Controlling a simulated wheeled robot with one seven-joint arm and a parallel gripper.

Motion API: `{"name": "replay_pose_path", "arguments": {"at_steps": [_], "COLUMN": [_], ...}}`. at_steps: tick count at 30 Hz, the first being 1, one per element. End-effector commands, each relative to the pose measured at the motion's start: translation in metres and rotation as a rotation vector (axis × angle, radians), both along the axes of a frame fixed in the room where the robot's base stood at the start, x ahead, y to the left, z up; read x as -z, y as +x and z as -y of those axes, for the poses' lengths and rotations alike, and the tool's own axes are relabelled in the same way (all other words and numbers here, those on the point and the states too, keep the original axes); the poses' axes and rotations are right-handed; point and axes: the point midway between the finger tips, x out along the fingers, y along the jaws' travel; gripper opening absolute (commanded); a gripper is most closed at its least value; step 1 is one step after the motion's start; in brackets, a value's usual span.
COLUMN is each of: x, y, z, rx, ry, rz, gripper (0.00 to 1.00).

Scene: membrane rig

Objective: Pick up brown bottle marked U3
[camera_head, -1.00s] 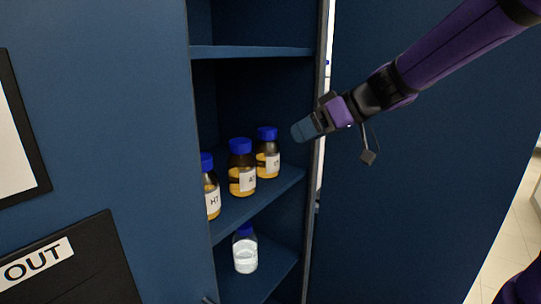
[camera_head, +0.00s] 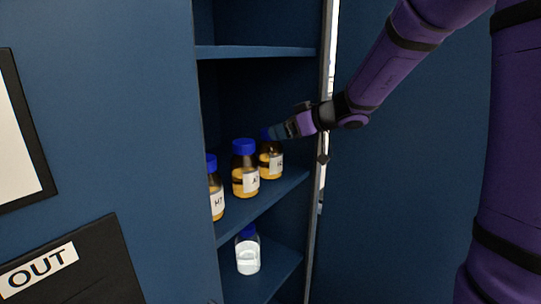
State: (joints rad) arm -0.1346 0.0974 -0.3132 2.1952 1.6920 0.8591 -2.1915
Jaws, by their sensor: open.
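Three brown bottles with blue caps stand upright on the middle shelf (camera_head: 262,207) of the blue cabinet: a left bottle (camera_head: 215,200), a middle bottle (camera_head: 243,172) and a right bottle (camera_head: 269,168). Each has a white label. The left label looks like H7; the middle one starts with A; the right one is too small to read, so I cannot tell which is U3. My gripper (camera_head: 277,132) is open at the right bottle's cap and partly hides it. I cannot tell whether the fingers touch the cap.
A clear bottle (camera_head: 248,254) with white contents stands on the lower shelf (camera_head: 268,283). The upper shelf (camera_head: 255,51) is above my gripper. The open cabinet door (camera_head: 400,220) is to the right. A black OUT sign (camera_head: 90,285) is at lower left.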

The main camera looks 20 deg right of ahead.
Motion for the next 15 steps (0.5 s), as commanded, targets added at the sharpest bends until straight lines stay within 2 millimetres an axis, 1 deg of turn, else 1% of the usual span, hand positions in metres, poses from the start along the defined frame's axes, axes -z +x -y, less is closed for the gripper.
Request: {"name": "replay_pose_path", "arguments": {"at_steps": [4, 9, 12, 15], "x": [0.003, 0.011, 0.014, 0.016], "y": [0.010, 0.030, 0.037, 0.039], "z": [-0.007, -0.020, -0.027, -0.029], "rx": [-0.001, -0.002, -0.001, 0.000], "ry": [0.000, -0.001, -0.001, 0.000], "rz": [-0.001, -0.002, 0.000, 0.000], "gripper": [0.86, 0.86, 0.86, 0.86]}}
